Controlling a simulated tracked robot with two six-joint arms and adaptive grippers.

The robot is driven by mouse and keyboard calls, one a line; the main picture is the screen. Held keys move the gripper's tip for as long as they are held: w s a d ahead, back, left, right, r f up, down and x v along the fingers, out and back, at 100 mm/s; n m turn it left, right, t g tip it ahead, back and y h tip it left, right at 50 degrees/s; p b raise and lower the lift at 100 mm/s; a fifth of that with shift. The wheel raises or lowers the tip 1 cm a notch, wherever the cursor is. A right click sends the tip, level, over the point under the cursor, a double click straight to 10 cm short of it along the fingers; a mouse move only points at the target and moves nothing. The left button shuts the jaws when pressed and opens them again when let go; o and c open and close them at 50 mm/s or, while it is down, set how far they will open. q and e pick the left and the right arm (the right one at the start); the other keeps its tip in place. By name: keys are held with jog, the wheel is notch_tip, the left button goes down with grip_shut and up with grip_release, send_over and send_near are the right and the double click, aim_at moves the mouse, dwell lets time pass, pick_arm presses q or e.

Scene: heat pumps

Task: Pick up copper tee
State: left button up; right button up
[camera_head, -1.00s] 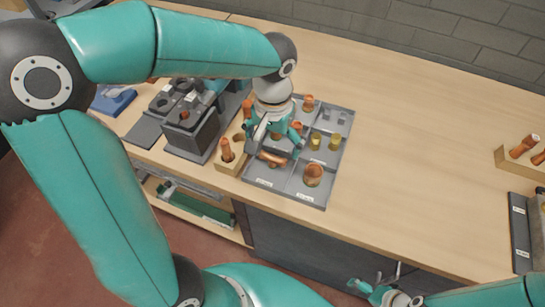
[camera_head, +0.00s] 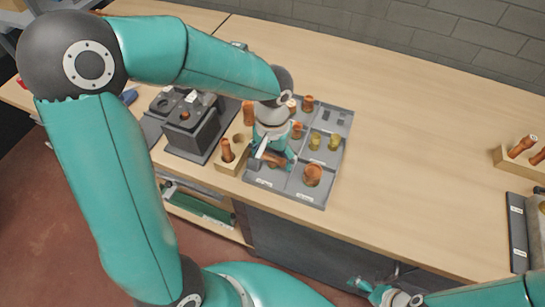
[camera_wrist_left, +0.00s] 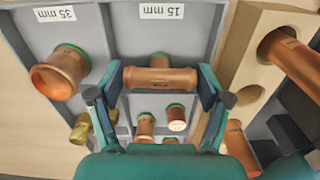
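The copper tee (camera_head: 273,158) lies in the front-left compartment of the grey tray (camera_head: 318,203), labelled 15 mm in the left wrist view. There the tee (camera_wrist_left: 160,79) lies crosswise, with a green-rimmed opening behind it. My left gripper (camera_head: 272,162) is lowered over this compartment, pointing down. In the left wrist view its fingers (camera_wrist_left: 160,90) are spread, one at each end of the tee. They are very close to the ends; contact is unclear. My right gripper (camera_head: 375,289) is low at the bottom edge, away from the tray, its fingers apart.
A larger copper fitting (camera_head: 312,175) stands in the 35 mm compartment to the right. Brass fittings (camera_head: 315,140) and smaller copper pieces are further back. A wooden block (camera_head: 229,166) with copper pieces is close on the left, beside a dark machine (camera_head: 190,130).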

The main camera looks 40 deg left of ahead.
aim_at(273, 156)
pick_arm(q)
jog(key=c, duration=0.6)
jog(key=shift+r, duration=0.15)
notch_tip(273, 156, up, 20)
jog(key=shift+f+p, duration=0.1)
jog(key=shift+p, duration=0.25)
jog(key=shift+f, duration=0.1)
